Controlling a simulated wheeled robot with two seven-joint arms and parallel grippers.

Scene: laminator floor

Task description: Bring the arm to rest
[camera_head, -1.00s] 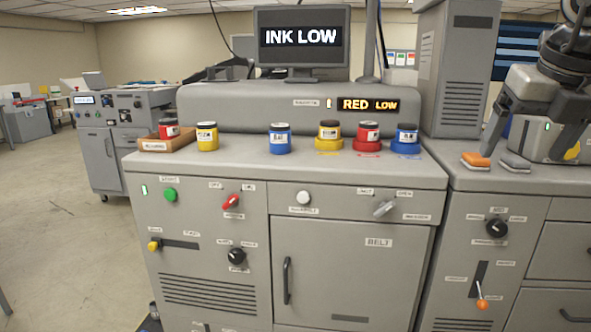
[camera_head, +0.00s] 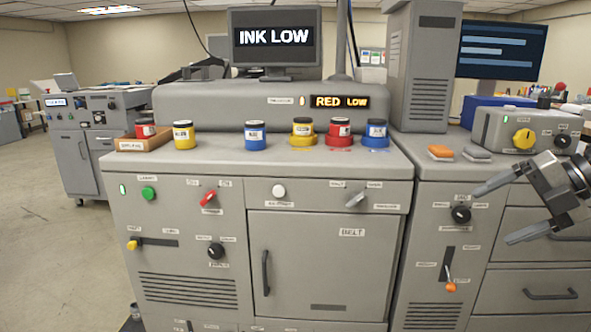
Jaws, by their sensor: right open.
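My right gripper (camera_head: 508,208) is open and empty at the right edge. Its two grey fingers point left, in front of the right-hand cabinet (camera_head: 425,215) and its drawers. No object is between the fingers. Only the gripper and the wrist end of my right arm show. My left gripper is not in view.
The grey machine (camera_head: 255,180) carries several ink jars, including a red jar (camera_head: 340,130) on a red ring. An orange block (camera_head: 440,151) and a grey block (camera_head: 477,153) lie on the right counter, before a control box (camera_head: 500,133). Open floor (camera_head: 45,240) lies left.

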